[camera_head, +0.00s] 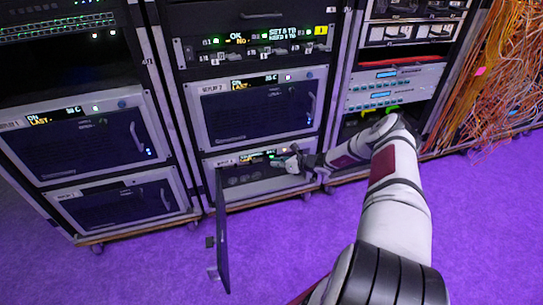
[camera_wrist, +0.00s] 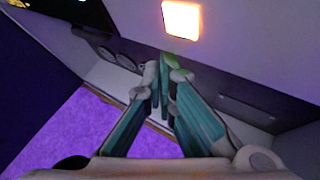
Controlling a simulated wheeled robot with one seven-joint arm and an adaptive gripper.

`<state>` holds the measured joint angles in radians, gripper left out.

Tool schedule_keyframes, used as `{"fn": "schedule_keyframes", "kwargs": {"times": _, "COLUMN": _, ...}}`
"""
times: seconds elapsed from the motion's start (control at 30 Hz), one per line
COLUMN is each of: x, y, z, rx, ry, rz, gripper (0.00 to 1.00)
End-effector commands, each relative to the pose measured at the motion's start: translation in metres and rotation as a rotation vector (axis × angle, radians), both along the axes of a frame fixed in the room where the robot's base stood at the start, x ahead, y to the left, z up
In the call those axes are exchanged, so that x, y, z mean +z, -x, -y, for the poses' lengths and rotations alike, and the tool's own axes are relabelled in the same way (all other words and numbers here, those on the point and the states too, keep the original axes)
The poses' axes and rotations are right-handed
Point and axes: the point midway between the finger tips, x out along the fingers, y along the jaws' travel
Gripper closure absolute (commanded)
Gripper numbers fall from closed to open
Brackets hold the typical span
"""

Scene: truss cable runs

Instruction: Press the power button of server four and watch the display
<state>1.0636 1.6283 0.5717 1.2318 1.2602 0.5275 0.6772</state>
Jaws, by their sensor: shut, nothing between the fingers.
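The bottom unit (camera_head: 262,186) of the middle rack, apparently server four, has its door (camera_head: 222,232) swung open toward me. Its small label is hard to read. Its display (camera_head: 253,157) shows lit yellow and green text, too small to read. My gripper (camera_head: 281,163) is at the upper right of this unit's front, shut and empty. In the wrist view, my gripper's fingertips (camera_wrist: 165,72) are together in front of the panel. A glowing square button (camera_wrist: 181,19), white with an orange rim, is beyond and above the fingertips, apart from them in the picture. Its marking cannot be read.
Server 2 (camera_head: 258,110) stands directly above, door closed. The left rack holds two more units, the upper one (camera_head: 85,137) with a lit display. Orange cables (camera_head: 500,75) hang at the right. The purple floor (camera_head: 130,270) in front is clear except for the open door.

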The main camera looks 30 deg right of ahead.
Motion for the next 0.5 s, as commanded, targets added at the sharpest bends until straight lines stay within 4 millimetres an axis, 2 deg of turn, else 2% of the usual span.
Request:
{"fn": "schedule_keyframes", "kwargs": {"times": 0.2, "x": 0.0, "y": 0.002, "z": -0.001, "rx": -0.001, "ry": -0.002, "rz": -0.001, "gripper": 1.0}}
{"fn": "schedule_keyframes", "kwargs": {"times": 0.5, "x": 0.003, "y": 0.027, "z": -0.008, "rx": -0.001, "ry": -0.004, "rz": 0.0, "gripper": 1.0}}
